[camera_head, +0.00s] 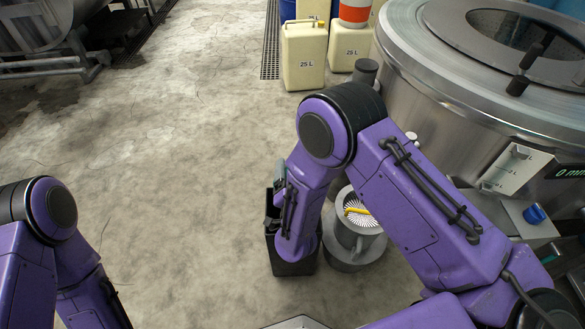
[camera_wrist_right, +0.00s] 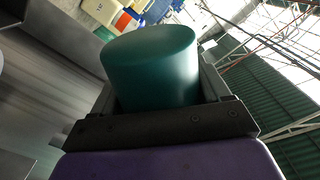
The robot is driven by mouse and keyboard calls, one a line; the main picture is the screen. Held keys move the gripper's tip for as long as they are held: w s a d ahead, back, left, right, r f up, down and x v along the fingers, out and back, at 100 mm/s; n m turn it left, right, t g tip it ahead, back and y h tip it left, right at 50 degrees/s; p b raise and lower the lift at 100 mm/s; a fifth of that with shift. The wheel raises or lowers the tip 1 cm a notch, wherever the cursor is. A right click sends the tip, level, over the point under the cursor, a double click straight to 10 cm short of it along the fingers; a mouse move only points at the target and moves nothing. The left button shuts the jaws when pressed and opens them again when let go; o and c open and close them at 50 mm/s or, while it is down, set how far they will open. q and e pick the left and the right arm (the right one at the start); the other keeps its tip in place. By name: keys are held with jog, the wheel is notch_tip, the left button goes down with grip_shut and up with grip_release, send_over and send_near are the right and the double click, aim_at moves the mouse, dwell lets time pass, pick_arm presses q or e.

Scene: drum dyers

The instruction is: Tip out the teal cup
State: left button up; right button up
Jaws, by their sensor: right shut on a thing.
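The teal cup (camera_wrist_right: 152,68) is in the right wrist view, between the two dark fingers of my right gripper (camera_wrist_right: 160,88). My right gripper is shut on it. The cup's smooth, rounded end faces up in that picture; I cannot tell whether anything is inside. In the head view, my right forearm hides the cup and the right gripper's fingers. The forearm hangs over a dark square bin (camera_head: 293,267). My left arm shows at the left edge of the head view, but its gripper is out of the picture.
A grey round stand (camera_head: 352,256) with a slotted top and a yellow piece (camera_head: 360,211) stands right of the bin. A large steel drum machine (camera_head: 420,90) fills the right side. Cream canisters (camera_head: 303,60) stand at the back.

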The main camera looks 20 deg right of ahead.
jog(key=m, duration=0.1)
jog(key=m+b, duration=0.1)
jog(key=m, duration=0.2)
jog(key=shift+d+f+m, duration=0.1)
jog(key=shift+f+m, duration=0.2)
jog(key=shift+m, duration=0.1)
jog(key=m+b, duration=0.1)
jog(key=m, duration=0.2)
jog(key=shift+m+b, duration=0.3)
jog(key=shift+b, duration=0.1)
jog(key=m+b, duration=0.1)
jog(key=m, duration=0.5)
jog(key=shift+r, duration=0.25)
jog(key=shift+w, duration=0.1)
